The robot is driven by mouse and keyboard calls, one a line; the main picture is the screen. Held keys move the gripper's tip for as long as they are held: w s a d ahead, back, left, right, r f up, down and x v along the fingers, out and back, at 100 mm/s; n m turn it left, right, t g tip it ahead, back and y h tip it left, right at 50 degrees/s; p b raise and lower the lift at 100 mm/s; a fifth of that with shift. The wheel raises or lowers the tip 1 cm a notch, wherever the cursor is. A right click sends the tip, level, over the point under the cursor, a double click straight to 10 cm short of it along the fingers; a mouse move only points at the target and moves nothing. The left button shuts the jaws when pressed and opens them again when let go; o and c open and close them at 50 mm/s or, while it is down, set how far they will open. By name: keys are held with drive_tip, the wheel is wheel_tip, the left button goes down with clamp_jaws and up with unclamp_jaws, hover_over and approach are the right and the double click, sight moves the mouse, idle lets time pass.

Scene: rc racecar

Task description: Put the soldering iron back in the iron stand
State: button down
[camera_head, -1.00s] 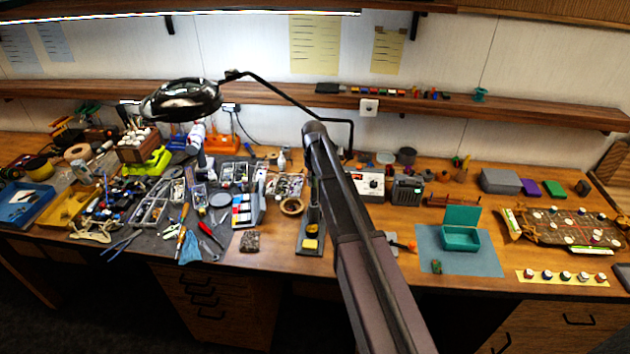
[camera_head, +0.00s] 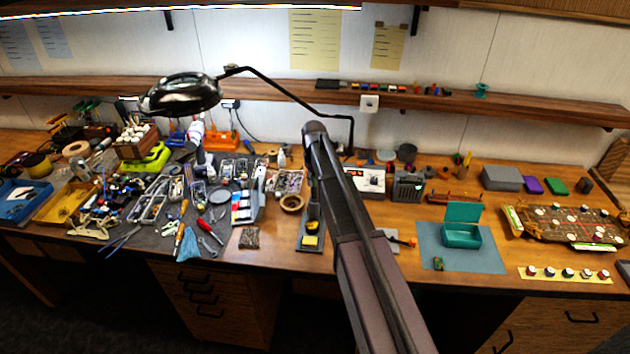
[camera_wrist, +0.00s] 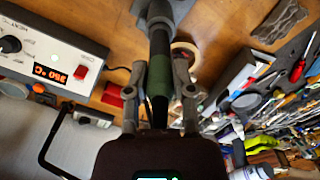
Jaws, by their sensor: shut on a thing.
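The soldering iron (camera_wrist: 160,45) shows in the wrist view as a dark handle with a green band. My gripper (camera_wrist: 162,82) is shut on it, one finger on each side. The iron's far end meets a grey part (camera_wrist: 167,10) at the top edge, which looks like the iron stand; I cannot tell whether the tip is inside it. In the head view the stand's base with a yellow sponge (camera_head: 310,241) sits near the bench front, partly behind my arm. My gripper and the iron are hidden there by my arm.
The soldering station (camera_wrist: 52,60) with a lit red display is left in the wrist view, and also in the head view (camera_head: 368,181). A tape roll (camera_head: 291,202) lies close to the stand. Tools crowd the left; a teal box (camera_head: 461,237) stands on the right.

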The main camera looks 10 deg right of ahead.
drive_tip(key=shift+c, duration=2)
unclamp_jaws()
drive_tip(key=o, duration=0.4)
drive_tip(key=shift+r, duration=0.15)
drive_tip(key=shift+r+p, duration=4.4)
drive_tip(key=shift+p, duration=0.15)
drive_tip(key=s+f+m+b, duration=0.1)
drive_tip(key=s+f+b, duration=0.4)
drive_tip(key=s, duration=0.4)
drive_tip(key=s+f+m+b, duration=0.1)
drive_tip(key=s+f+b, duration=0.4)
drive_tip(key=s, duration=0.5)
drive_tip(key=s+f+m+b, duration=0.1)
drive_tip(key=s+f+b, duration=0.5)
drive_tip(key=s, duration=0.4)
drive_tip(key=shift+m, duration=0.3)
